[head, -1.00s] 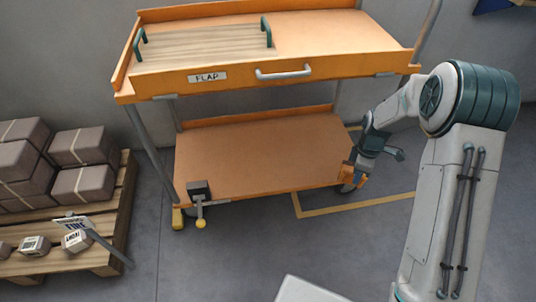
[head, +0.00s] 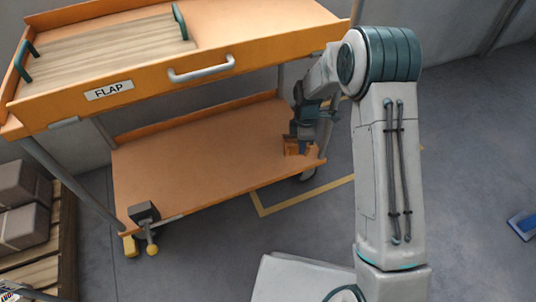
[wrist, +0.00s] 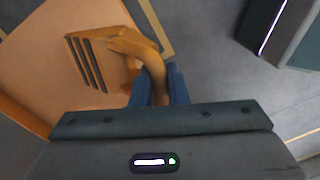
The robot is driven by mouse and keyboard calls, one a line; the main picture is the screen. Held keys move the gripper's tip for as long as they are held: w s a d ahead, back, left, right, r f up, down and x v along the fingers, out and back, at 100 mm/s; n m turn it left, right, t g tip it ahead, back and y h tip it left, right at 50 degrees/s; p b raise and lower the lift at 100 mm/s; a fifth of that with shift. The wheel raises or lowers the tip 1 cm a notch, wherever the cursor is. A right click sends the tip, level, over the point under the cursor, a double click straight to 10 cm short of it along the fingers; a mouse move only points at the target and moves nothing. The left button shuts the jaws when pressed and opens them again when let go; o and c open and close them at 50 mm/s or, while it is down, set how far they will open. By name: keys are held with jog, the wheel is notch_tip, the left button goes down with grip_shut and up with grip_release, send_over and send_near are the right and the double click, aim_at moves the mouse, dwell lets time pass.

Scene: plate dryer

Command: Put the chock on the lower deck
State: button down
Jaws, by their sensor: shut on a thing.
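The orange chock (head: 297,148), a ribbed block with a curved handle, is at the right end of the lower deck (head: 200,155). My gripper (head: 302,133) is shut on it from above. In the wrist view, the two blue fingers (wrist: 160,90) close on the handle, and the slotted body of the chock (wrist: 98,62) reaches out to the left over the orange deck (wrist: 30,60). The chock is over or on the deck near its right edge. I cannot tell whether its underside touches the deck.
The upper deck (head: 255,25) overhangs, with a wooden flap (head: 105,55) and a grey handle (head: 201,68). A lever clamp (head: 146,214) is at the lower deck's front left corner, above a yellow block (head: 129,246). Boxes (head: 22,205) stand at left. Most of the lower deck is clear.

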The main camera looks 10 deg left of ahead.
jog(key=a+f+b, duration=0.6)
jog(key=a+f, duration=0.3)
jog(key=shift+w+f, duration=0.2)
jog(key=shift+w, duration=0.2)
jog(key=c, duration=1.4)
grip_release()
jog(key=shift+f, duration=0.1)
notch_tip(320, 180, up, 8)
jog(key=p, duration=0.3)
jog(key=shift+w+f+p, duration=0.2)
jog(key=shift+w+p, duration=0.05)
jog(key=shift+p, duration=0.1)
